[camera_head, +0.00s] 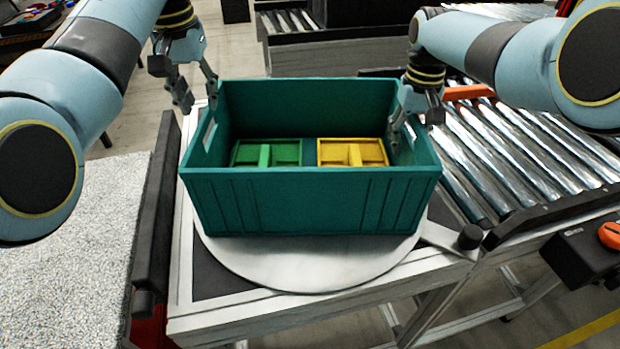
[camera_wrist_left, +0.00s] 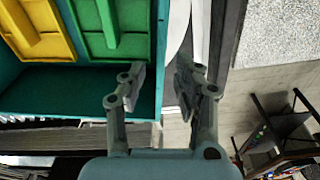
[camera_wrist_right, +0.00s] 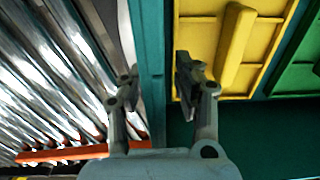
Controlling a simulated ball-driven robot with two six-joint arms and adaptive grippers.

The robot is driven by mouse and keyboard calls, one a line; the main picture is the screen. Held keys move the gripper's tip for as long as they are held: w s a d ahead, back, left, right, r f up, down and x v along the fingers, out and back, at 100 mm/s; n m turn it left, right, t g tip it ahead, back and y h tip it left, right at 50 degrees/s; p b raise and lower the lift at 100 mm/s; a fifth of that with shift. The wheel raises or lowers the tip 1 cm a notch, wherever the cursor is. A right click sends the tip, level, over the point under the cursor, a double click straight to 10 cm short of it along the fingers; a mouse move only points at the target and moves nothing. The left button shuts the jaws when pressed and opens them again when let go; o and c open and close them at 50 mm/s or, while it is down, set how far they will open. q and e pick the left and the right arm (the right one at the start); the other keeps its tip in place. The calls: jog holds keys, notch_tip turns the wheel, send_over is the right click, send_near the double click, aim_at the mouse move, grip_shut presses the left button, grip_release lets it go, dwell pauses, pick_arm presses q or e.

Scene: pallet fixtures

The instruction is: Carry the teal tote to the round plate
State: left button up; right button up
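The teal tote (camera_head: 310,203) sits upright on the pale round plate (camera_head: 310,272), which shows in front of it. A green divided insert (camera_head: 268,153) and a yellow one (camera_head: 352,153) lie inside. My left gripper (camera_head: 195,92) is open at the tote's left wall, near the back corner; in the left wrist view (camera_wrist_left: 160,85) its fingers are apart on either side of the wall's line. My right gripper (camera_head: 413,115) is open at the right wall, one finger inside and one outside; the wall passes between the fingers in the right wrist view (camera_wrist_right: 157,85). Neither gripper visibly pinches the wall.
A roller conveyor (camera_head: 530,155) runs close on the right, with an orange bar (camera_head: 468,92). A black post (camera_head: 470,237) stands by the plate's right edge. A speckled grey surface (camera_head: 75,255) and a dark rail (camera_head: 155,215) lie left. An orange-knobbed black box (camera_head: 585,255) is front right.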

pick_arm(q)
jog(key=shift+s+r, duration=0.1)
jog(key=shift+r, duration=0.6)
pick_arm(e)
jog(key=shift+r, duration=0.3)
notch_tip(320, 180, up, 11)
jog(key=shift+r, duration=0.2)
